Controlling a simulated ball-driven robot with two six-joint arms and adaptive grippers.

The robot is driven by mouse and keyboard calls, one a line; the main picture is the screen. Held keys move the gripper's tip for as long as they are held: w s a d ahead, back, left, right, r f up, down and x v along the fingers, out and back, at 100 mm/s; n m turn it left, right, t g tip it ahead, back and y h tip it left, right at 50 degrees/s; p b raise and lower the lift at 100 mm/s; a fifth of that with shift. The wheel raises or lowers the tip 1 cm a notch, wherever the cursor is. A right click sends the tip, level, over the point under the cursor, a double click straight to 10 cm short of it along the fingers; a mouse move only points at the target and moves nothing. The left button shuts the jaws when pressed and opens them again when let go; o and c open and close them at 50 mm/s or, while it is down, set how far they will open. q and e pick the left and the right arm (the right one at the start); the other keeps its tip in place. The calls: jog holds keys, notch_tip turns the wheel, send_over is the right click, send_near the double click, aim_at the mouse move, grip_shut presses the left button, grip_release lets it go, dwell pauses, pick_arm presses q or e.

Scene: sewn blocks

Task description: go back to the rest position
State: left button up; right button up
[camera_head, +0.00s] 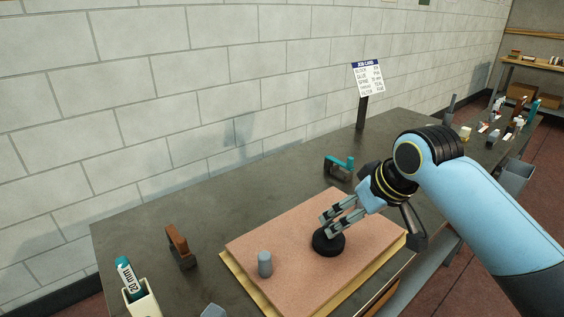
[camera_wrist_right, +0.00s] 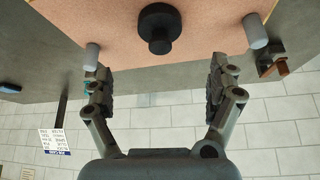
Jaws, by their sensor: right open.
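My right gripper (camera_head: 338,212) is open and empty above the pink board (camera_head: 290,232). In the head view its fingers overlap the black round weight with a knob (camera_head: 328,242). In the right wrist view the gripper (camera_wrist_right: 162,82) has its two fingers wide apart, with nothing between them. The black weight (camera_wrist_right: 160,28) stands on the board, apart from the fingers. My left gripper is not in view.
A grey cylinder (camera_head: 265,264) stands on the board; another (camera_wrist_right: 92,56) shows in the wrist view. A teal-handled tool (camera_head: 338,168), brown tool (camera_head: 181,247), cream holder (camera_head: 140,302) and job card (camera_head: 368,78) stand around. The bench's back left is clear.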

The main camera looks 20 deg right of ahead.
jog(key=s+a+g+h, duration=0.2)
jog(key=s, duration=2.1)
notch_tip(320, 180, down, 34)
jog(key=s+d+m+g+b, duration=0.1)
jog(key=s+d+g+b, duration=0.15)
jog(key=b, duration=0.65)
jog(key=s+f+b, duration=0.4)
jog(key=s+f, duration=0.5)
jog(key=f, duration=0.3)
jog(key=s+d+f+b, duration=0.1)
jog(key=s+f+b, duration=0.2)
jog(key=s+f, duration=0.6)
notch_tip(320, 180, down, 3)
jog(key=shift+s+d+f+g+b, duration=0.1)
jog(key=shift+s+d+g+b, duration=0.05)
jog(key=shift+s+g+b, duration=0.25)
